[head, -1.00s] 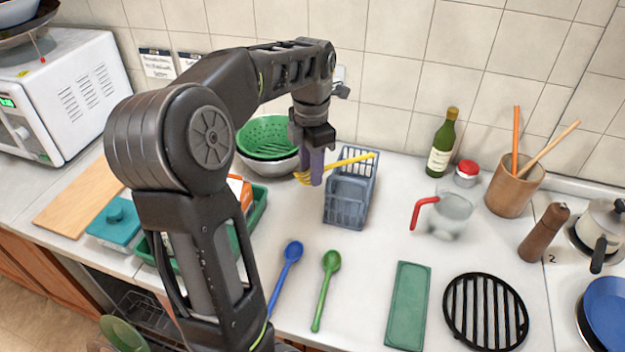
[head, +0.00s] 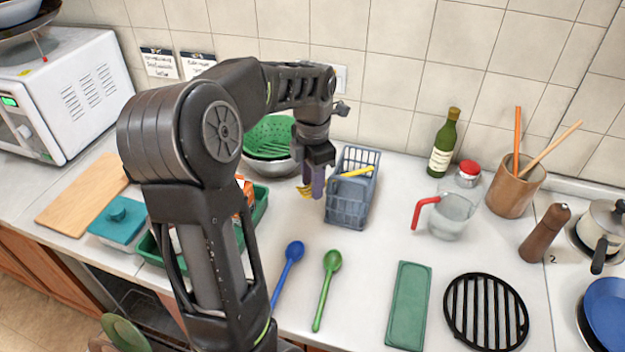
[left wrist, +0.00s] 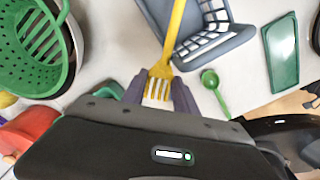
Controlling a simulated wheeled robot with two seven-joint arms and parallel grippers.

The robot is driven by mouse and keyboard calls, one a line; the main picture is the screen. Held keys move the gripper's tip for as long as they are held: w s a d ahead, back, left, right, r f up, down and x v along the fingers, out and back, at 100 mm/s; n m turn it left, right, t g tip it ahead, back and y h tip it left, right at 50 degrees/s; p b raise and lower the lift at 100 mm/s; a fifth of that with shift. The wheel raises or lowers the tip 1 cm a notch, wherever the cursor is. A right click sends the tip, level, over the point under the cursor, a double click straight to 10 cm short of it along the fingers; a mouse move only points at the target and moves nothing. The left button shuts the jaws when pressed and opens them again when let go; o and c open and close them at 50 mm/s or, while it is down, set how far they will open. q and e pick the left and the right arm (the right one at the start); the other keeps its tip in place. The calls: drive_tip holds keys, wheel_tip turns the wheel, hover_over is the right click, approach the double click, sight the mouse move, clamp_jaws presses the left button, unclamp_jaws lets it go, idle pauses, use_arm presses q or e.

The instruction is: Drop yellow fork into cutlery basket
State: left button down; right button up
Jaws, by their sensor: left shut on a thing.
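My left gripper (head: 318,188) is shut on the yellow fork (head: 357,171), just left of the cutlery basket. In the left wrist view, the fork (left wrist: 160,72) lies between the two fingers, near its tines. The tines point left in the head view, outside the basket. The handle reaches right across the blue-grey cutlery basket (head: 346,212); I cannot tell whether it touches the rim. The basket stands upright on the counter and also shows in the left wrist view (left wrist: 235,38). My right gripper is out of view.
A green colander (head: 268,135) sits in a metal bowl left of my left gripper. A blue spoon (head: 288,268) and a green spoon (head: 326,285) lie in front. A measuring cup (head: 452,215) stands to the right, with clear counter between it and the basket.

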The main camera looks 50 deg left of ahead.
use_arm(q)
drive_tip(key=shift+f, duration=0.35)
drive_tip(key=c, duration=1)
unclamp_jaws()
drive_tip(key=shift+o, duration=0.2)
drive_tip(key=shift+r+p, duration=0.35)
drive_tip(key=shift+r, duration=0.35)
wheel_tip(320, 180, up, 7)
drive_tip(key=b, duration=0.1)
drive_tip(key=shift+r, duration=0.2)
